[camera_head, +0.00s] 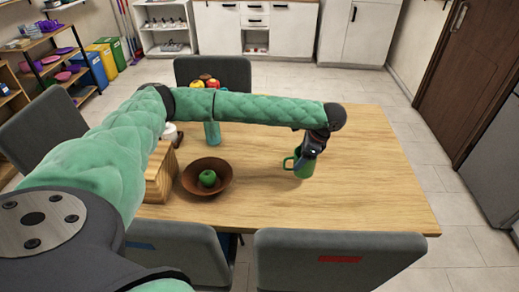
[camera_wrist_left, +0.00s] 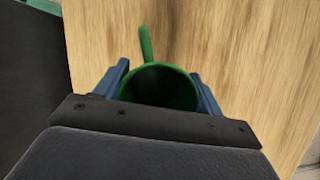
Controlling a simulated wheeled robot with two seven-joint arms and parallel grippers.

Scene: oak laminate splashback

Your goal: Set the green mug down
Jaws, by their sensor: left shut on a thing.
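The green mug (camera_head: 303,167) is over the right part of the wooden table (camera_head: 375,180), upright, with its handle toward the left. My left gripper (camera_head: 314,148) reaches down to it from above, shut on it. In the left wrist view the mug (camera_wrist_left: 160,84) sits between the two blue fingers of my left gripper (camera_wrist_left: 160,90), its open rim facing the camera and its handle pointing up in the picture. I cannot tell whether the mug's base touches the table. My right gripper is not in view.
A brown bowl (camera_head: 188,184) with a green apple (camera_head: 208,178) stands left of the mug. A wooden box (camera_head: 158,178), a teal cup (camera_head: 212,134) and a fruit pile (camera_head: 205,82) are also on the table. Grey chairs (camera_head: 335,262) surround it. The table's right side is clear.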

